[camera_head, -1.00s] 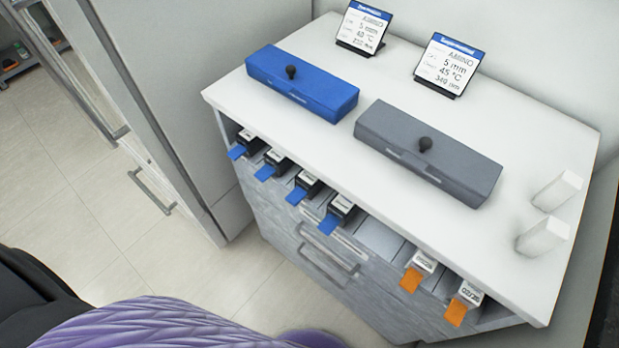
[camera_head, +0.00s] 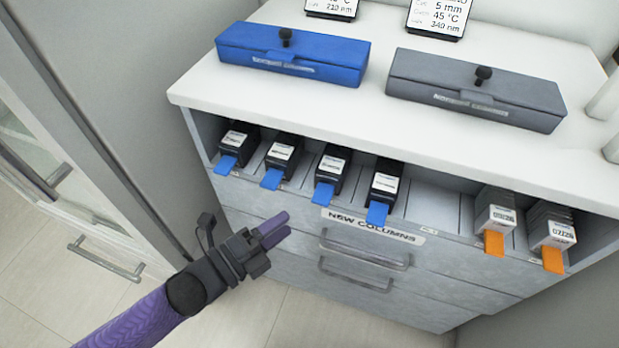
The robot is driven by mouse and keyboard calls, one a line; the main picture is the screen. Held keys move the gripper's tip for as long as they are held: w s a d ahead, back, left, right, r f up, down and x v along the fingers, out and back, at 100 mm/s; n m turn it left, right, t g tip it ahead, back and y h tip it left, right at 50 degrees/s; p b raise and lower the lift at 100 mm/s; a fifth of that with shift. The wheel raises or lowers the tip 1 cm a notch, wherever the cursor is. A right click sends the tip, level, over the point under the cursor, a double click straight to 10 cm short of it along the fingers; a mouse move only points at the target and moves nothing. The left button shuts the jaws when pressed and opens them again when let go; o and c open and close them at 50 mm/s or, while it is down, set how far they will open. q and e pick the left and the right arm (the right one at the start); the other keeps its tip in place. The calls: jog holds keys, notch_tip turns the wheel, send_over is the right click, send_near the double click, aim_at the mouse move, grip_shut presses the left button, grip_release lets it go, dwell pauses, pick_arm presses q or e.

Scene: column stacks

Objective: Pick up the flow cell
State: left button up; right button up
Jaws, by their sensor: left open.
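No item carries a label that I can read as flow cell, so I cannot tell which one it is. Several black boxes with white labels and blue tabs (camera_head: 328,176) stand in the open shelf under the white top. Stacks of white pieces with orange tabs, a left one (camera_head: 496,214) and a right one (camera_head: 551,236), stand at the shelf's right end. My left gripper (camera_head: 275,230) is open and empty, with purple fingers, in front of the cabinet and below the blue tabs. It appears to touch nothing. My right gripper is out of view.
A blue case (camera_head: 292,57) and a grey case (camera_head: 475,90), each with a black knob, lie on the white top (camera_head: 330,108). Sign cards (camera_head: 436,18) stand behind. White blocks (camera_head: 605,100) stand at the right edge. Drawer handles (camera_head: 365,252) project below the shelf.

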aim_at(313, 203)
pick_arm(q)
jog(key=b+x, duration=0.2)
jog(key=x, duration=0.6)
jog(key=shift+b, duration=0.4)
jog(key=shift+w+d+r, duration=0.1)
jog(key=shift+w+d, duration=0.1)
jog(key=shift+r, duration=0.1)
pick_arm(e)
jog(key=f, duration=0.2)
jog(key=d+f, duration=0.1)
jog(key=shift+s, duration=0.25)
pick_arm(q)
jog(key=c, duration=0.5)
grip_shut()
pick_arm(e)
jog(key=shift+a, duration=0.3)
pick_arm(q)
jog(key=shift+a, duration=0.1)
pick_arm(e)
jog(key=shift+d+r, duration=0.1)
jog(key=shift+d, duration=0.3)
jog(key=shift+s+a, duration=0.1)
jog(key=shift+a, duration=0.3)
